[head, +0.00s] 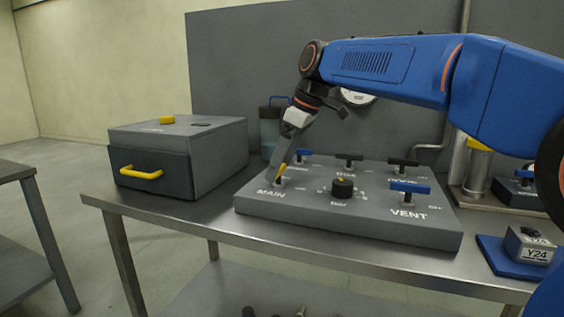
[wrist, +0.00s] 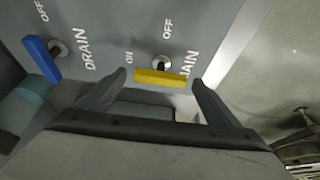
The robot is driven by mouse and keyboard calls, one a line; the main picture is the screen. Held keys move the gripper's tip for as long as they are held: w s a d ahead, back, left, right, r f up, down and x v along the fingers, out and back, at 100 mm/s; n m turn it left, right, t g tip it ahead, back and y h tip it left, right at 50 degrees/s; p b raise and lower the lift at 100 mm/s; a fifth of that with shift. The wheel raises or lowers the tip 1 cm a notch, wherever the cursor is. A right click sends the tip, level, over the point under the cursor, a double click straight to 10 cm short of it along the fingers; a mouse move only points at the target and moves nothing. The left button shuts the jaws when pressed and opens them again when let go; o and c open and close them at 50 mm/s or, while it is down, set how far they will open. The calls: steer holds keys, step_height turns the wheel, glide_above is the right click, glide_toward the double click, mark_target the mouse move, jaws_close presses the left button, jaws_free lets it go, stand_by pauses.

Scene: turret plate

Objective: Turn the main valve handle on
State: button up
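The main valve handle is a yellow bar (wrist: 160,77) on a round metal stem. In the wrist view it lies crosswise, with an ON label off its left end, an OFF label above the stem and the MAIN label partly hidden by its right end. In the head view the yellow handle (head: 283,170) stands at the left of the grey valve panel (head: 350,218), above MAIN. My gripper (wrist: 160,80) is open, one dark finger beyond each end of the bar, with gaps on both sides. It also shows in the head view (head: 280,178), reaching down to the handle.
A blue DRAIN handle (wrist: 41,59) sits beside it. A black knob (head: 342,188), a blue VENT handle (head: 410,187) and other handles share the panel. A grey box with a yellow drawer pull (head: 141,172) stands left. A Y24 block (head: 530,245) lies right.

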steer(key=shift+r, duration=0.15)
steer(key=v, duration=1.7)
steer(key=shift+s+d, duration=0.1)
